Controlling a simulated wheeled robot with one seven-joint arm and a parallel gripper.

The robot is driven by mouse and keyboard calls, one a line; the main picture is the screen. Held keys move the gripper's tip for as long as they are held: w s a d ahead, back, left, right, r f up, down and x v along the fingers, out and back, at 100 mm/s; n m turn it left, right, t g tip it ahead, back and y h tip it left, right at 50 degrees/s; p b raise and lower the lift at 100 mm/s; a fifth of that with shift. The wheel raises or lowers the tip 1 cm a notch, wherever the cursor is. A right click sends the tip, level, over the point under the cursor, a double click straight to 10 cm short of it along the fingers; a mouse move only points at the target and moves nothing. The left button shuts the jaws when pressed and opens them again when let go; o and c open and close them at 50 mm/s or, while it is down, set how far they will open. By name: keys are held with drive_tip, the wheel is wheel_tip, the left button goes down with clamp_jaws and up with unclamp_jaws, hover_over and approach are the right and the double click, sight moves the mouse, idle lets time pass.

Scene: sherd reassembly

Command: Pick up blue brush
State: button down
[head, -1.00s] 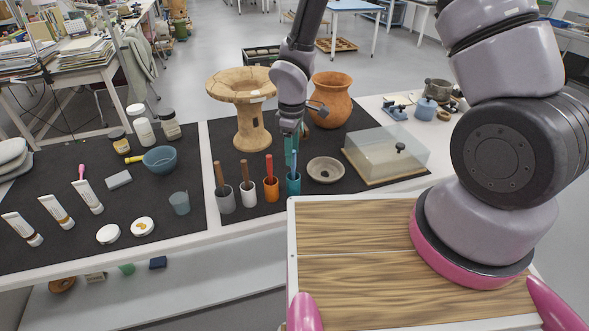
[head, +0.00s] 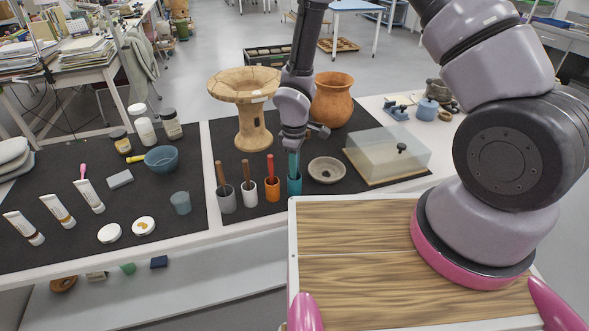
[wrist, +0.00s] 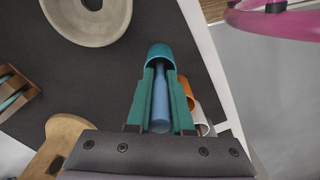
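The blue brush (wrist: 160,112) stands handle up in a teal cup (head: 294,186). In the head view my gripper hides the brush. The cup also shows in the wrist view (wrist: 160,52). My gripper (head: 293,165) is right above the cup, pointing down. In the wrist view its teal fingers (wrist: 161,82) lie on either side of the blue handle, with the handle between them. The fingers look open, with narrow gaps beside the handle. The brush's lower end is hidden in the cup.
An orange cup (head: 272,191), a white cup (head: 249,196) and a grey cup (head: 227,202), each with a handle in it, stand in a row to the left. A stone ring (head: 326,170) and a clear box (head: 386,155) lie to the right. A clay stand (head: 250,125) is behind.

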drive_tip(key=shift+r, duration=0.1)
wheel_tip(320, 180, up, 10)
drive_tip(key=shift+f, duration=0.1)
idle(0.4)
